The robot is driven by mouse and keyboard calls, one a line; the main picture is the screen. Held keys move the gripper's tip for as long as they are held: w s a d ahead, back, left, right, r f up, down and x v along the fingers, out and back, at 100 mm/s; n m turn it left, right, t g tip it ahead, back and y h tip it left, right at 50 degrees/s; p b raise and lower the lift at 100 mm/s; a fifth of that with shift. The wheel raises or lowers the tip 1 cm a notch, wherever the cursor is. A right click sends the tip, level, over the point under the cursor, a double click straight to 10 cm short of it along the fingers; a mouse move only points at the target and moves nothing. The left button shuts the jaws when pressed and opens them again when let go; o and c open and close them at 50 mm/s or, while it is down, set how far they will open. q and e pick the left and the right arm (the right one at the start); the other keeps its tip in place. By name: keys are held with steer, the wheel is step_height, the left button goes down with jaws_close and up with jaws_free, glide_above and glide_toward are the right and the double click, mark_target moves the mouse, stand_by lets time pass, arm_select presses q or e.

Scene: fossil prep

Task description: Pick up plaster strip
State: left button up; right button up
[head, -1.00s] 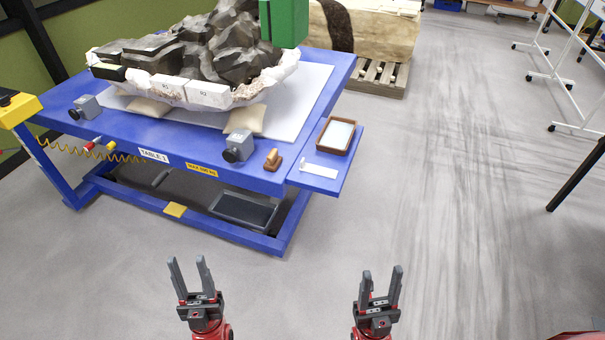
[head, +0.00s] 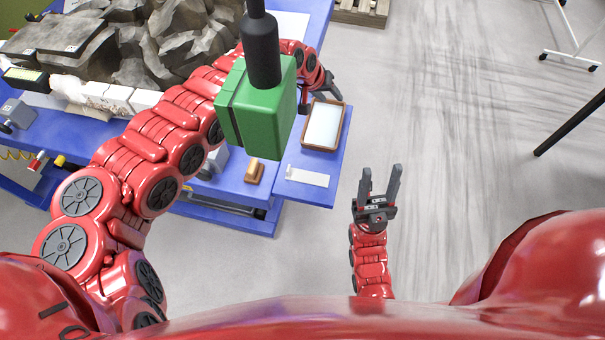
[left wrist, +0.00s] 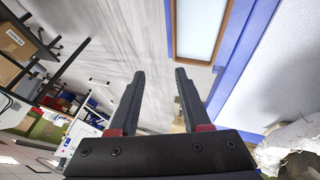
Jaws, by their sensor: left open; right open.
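The plaster strip (head: 307,177), a thin white piece, lies flat near the front edge of the blue side shelf (head: 318,192), in front of a wood-rimmed tray (head: 344,127). My left gripper (head: 330,88) is above the far side of the tray, beyond the strip and apart from it. In the left wrist view its jaws (left wrist: 160,72) are open and empty, with the tray (left wrist: 172,40) ahead; I cannot make out the strip there. My right gripper (head: 381,180) is open and empty over the floor, to the right of the shelf.
A green block (head: 260,115) on a black shaft hangs in front of my left forearm. The blue table (head: 318,30) holds dark rock in a plaster jacket at the left. A small wooden-handled item (head: 254,172) sits left of the strip.

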arm_select(q)
steer(key=s+a+f+g+y, duration=0.45)
steer(key=s+a, duration=0.45)
steer(key=a, duration=0.3)
steer(key=p, duration=0.2)
glide_above(288, 168)
steer(key=shift+m+t+y, duration=0.3)
steer(key=shift+t+y, duration=0.05)
steer(key=shift+t, duration=0.1)
steer(key=f, duration=1.1)
steer(key=shift+s+d+f, duration=0.1)
steer(key=shift+d, duration=0.15)
steer(key=shift+f, duration=0.45)
step_height(288, 168, down, 3)
steer(key=shift+a+f, duration=0.25)
steer(key=shift+f, duration=0.45)
jaws_close()
